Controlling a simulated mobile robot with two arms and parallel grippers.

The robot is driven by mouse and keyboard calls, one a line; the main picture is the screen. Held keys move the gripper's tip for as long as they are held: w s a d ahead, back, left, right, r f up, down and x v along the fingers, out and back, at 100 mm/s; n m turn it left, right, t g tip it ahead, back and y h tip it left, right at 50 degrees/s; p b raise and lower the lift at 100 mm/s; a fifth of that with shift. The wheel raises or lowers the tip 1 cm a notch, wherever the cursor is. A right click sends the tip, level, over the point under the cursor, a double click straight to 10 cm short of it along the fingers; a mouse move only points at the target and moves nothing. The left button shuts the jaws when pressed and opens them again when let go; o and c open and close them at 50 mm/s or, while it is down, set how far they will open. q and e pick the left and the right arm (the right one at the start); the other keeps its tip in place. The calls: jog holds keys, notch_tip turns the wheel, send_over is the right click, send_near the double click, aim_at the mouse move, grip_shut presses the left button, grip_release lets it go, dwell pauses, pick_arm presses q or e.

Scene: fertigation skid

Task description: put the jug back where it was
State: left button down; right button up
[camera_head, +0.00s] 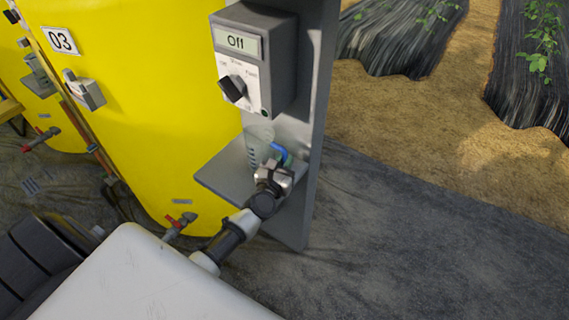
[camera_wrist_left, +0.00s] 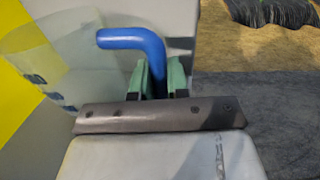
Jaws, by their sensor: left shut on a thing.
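The jug (camera_head: 257,148) is clear, with dark markings on its side and a blue handle (camera_head: 280,152). It stands upright at the grey shelf, below the control box; I cannot tell if its base touches the shelf. My left gripper (camera_head: 280,168) is at the jug's right side, shut on the handle. In the left wrist view the jug (camera_wrist_left: 50,68) is at the left, and the green-padded fingers (camera_wrist_left: 160,77) close on the blue handle (camera_wrist_left: 135,40). The jug's lower part is partly hidden by the gripper in the head view. My right gripper is not seen.
The grey shelf (camera_head: 222,178) joins an upright grey panel (camera_head: 308,120). A control box (camera_head: 255,58) reading "Off" hangs above the jug. Yellow tanks (camera_head: 150,100) with red-handled valves (camera_head: 180,222) stand at the left. Open ground (camera_head: 420,230) lies at the right.

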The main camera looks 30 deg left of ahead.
pick_arm(q)
jog(key=shift+r, duration=0.1)
jog(key=c, duration=1.6)
grip_release()
jog(key=shift+f, duration=0.25)
jog(key=o, duration=0.5)
jog(key=shift+r, duration=0.1)
jog(key=shift+r, duration=0.2)
jog(key=s, duration=0.3)
jog(key=s+d, duration=0.1)
jog(key=s, duration=0.6)
jog(key=shift+s+d+f+b, duration=0.2)
jog(key=shift+s+b, duration=0.1)
jog(key=shift+b, duration=0.1)
jog(key=shift+s+r, duration=0.1)
jog(key=shift+s, duration=0.65)
